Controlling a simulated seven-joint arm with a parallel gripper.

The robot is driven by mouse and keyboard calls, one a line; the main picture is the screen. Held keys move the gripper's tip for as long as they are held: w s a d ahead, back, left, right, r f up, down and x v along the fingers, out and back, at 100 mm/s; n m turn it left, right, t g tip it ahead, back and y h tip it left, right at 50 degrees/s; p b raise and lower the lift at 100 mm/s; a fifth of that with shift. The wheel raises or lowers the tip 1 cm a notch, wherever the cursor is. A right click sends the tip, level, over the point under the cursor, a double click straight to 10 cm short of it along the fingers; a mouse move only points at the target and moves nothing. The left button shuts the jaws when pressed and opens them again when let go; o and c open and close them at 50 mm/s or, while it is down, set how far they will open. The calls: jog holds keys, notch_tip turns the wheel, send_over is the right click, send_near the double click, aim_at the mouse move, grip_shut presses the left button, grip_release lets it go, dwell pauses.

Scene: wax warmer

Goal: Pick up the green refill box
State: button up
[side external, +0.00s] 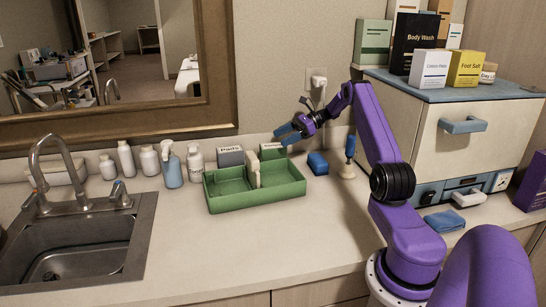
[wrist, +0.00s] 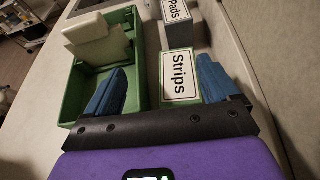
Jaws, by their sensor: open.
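A green box with a white label reading "Strips" (wrist: 180,76) stands behind the green tray, beside a grey "Pads" box. It also shows in the side view (side external: 272,147), partly hidden by the tray's contents. My gripper (side external: 287,134) is open and empty above and slightly right of this box. In the wrist view, the blue fingers of my gripper (wrist: 163,86) lie apart, the left one over the tray and the right one on the wall side, with the "Strips" box between them in the picture. I cannot see any contact.
The green tray (side external: 240,202) holds upright cream pieces near the fingers. The grey "Pads" box (side external: 231,156) stands beside the green box. A blue block (side external: 318,163) and a blue-handled tool (side external: 350,150) stand to the right. Another green box (side external: 373,42) is on the cabinet. The front counter is clear.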

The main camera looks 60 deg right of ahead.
aim_at(278, 145)
jog(key=d+f, duration=0.2)
jog(key=shift+s+d+f+t+h, duration=0.25)
jog(key=shift+s+d+t+h, duration=0.1)
jog(key=shift+t+h, duration=0.05)
jog(key=shift+x, duration=3.55)
jog(key=shift+d+f, duration=0.1)
jog(key=shift+d, duration=0.05)
jog(key=c, duration=1.1)
